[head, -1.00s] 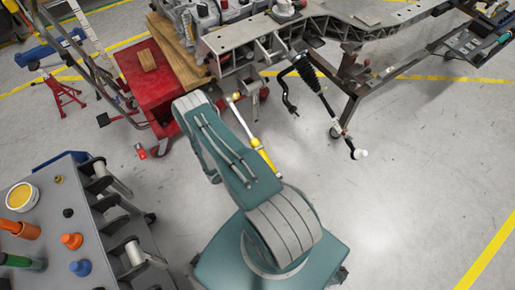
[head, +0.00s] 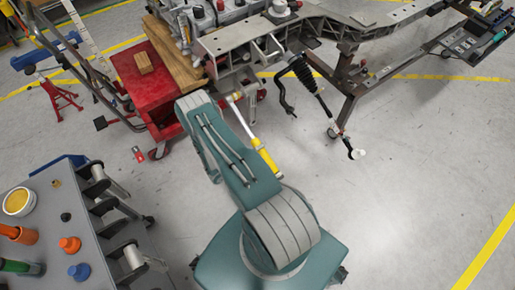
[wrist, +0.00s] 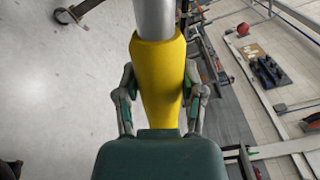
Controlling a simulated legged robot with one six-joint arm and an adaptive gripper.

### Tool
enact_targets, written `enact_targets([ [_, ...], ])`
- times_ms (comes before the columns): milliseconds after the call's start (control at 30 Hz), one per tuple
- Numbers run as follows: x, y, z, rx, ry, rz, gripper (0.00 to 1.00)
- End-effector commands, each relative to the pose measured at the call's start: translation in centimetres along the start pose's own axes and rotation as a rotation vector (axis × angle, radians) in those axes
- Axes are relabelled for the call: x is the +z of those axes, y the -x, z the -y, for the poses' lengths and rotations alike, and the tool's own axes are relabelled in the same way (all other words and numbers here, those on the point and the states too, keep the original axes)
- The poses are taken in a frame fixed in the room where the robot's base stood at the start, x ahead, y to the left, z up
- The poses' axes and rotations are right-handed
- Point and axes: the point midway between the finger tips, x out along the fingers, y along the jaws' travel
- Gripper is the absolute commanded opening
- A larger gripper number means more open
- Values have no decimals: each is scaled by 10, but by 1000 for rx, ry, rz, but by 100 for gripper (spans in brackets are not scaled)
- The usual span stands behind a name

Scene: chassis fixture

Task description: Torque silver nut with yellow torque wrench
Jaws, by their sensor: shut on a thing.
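The yellow torque wrench (head: 266,160) shows in the head view just right of my arm. Its pale shaft points up and left toward the chassis frame (head: 225,42). In the wrist view the wrench's yellow handle (wrist: 158,75) stands upright in the picture, with its grey shaft leaving the top edge. My gripper (wrist: 160,92) is shut on the handle, one finger on each side. In the head view my arm hides the gripper. The wrench's far end appears close to the chassis side, but I cannot tell whether it touches. I cannot make out the silver nut in either view.
A red cart (head: 148,92) stands left of the chassis, with a wooden block (head: 144,62) on it. A black coil-over strut (head: 306,78) hangs at the chassis's right. A grey tool cart (head: 105,240) is at lower left. Floor at right is clear.

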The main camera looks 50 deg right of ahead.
Motion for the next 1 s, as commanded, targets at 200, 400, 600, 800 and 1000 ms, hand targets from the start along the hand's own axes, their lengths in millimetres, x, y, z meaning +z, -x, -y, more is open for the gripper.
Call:
enact_targets([
  [200,1,-4,1,-3,-2,1,0],
  [400,1,-5,1,-3,-2,1,0],
  [600,1,-6,0,-3,-3,1,0],
  [800,1,-7,-4,-2,-18,0,0],
  [1000,2,-7,-9,-2,-41,0,0],
])
